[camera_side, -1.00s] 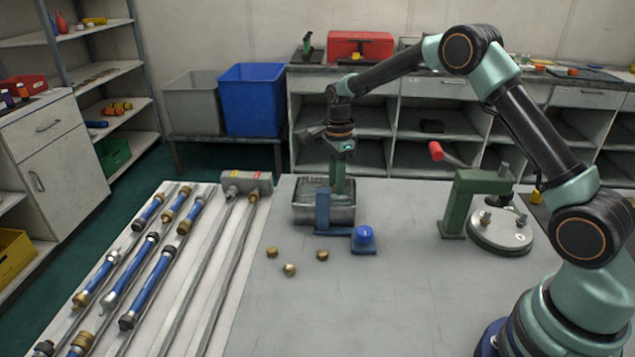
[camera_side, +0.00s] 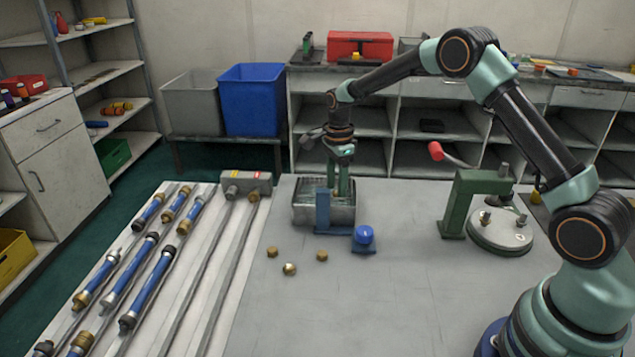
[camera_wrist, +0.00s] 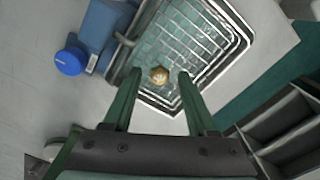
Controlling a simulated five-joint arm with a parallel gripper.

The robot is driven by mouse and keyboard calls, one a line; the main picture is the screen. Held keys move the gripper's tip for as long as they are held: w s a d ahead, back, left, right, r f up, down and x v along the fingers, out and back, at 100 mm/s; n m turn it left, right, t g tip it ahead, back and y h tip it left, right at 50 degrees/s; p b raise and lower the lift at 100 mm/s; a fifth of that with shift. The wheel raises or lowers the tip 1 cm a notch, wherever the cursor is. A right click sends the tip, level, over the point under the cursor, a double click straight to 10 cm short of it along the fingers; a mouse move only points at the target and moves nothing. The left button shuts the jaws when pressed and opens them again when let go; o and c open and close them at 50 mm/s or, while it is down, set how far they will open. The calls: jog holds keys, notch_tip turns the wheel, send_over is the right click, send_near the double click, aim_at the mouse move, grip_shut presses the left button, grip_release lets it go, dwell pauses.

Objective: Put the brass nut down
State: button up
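A brass nut (camera_wrist: 159,75) shows in the wrist view against the wire mesh of a metal basket (camera_wrist: 243,45). It sits between my two green fingers, with a gap on each side, and appears to rest in the basket. My gripper (camera_wrist: 159,73) is open and points down into the basket. In the side view my gripper (camera_side: 338,192) reaches down at the basket (camera_side: 340,214), and the nut inside is hidden. Three more brass nuts lie on the table: a left one (camera_side: 272,252), a front one (camera_side: 289,269) and a right one (camera_side: 322,256).
A blue bracket with a round blue cap (camera_side: 363,236) stands right in front of the basket; the cap also shows in the wrist view (camera_wrist: 70,61). A green press-like fixture (camera_side: 461,203) stands to the right. Blue hoses (camera_side: 150,288) lie left. The front table is clear.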

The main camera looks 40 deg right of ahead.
aim_at(336, 192)
jog(key=s+a+r+n+t, duration=0.1)
jog(key=s+r+n, duration=0.1)
jog(key=r, duration=0.7)
jog(key=s+a+r+n, duration=0.1)
jog(key=s+r+n, duration=0.15)
jog(key=r, duration=0.75)
jog(key=s+a+n+t, duration=0.3)
jog(key=s+n+t, duration=0.1)
jog(key=s+n, duration=1.2)
jog(key=s, duration=0.2)
jog(key=shift+s+a+r+t, duration=0.15)
jog(key=shift+s+t, duration=0.15)
jog(key=shift+s, duration=0.05)
